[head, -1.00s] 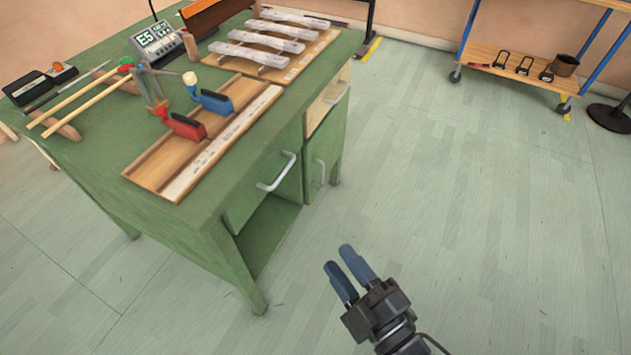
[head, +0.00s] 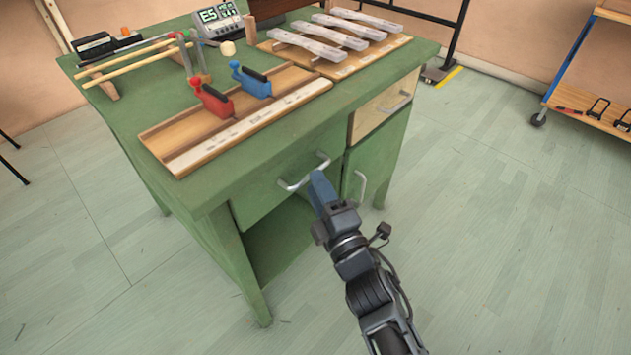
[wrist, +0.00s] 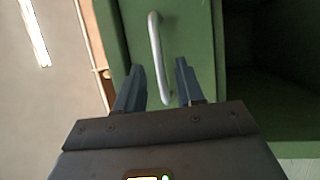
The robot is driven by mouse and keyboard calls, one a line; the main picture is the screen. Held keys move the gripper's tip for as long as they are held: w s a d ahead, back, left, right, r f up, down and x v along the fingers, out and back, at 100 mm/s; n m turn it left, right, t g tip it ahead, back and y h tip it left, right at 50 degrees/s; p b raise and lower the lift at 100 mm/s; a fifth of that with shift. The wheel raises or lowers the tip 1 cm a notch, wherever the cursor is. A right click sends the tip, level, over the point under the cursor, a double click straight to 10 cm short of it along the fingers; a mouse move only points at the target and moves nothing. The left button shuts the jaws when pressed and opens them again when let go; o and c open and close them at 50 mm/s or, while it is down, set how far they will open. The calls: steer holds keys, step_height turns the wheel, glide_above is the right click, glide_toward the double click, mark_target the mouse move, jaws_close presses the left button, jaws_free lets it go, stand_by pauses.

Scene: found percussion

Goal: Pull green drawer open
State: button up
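The green drawer (head: 262,192) is in the desk's front, under the top, and looks closed. Its silver bar handle (head: 302,175) is in front of my gripper (head: 318,180). In the wrist view the handle (wrist: 157,50) runs up the picture, with its near end between the two blue fingers of my gripper (wrist: 158,80). The fingers are apart, one on each side of the handle, with gaps visible.
The green desk (head: 150,165) has a dark open space below the drawer. A green door with a handle (head: 360,187) and a pale wooden drawer (head: 385,108) are to the right. Red (head: 215,102) and blue (head: 252,82) clamps stand on top.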

steer(key=shift+x, duration=1.2)
jaws_close()
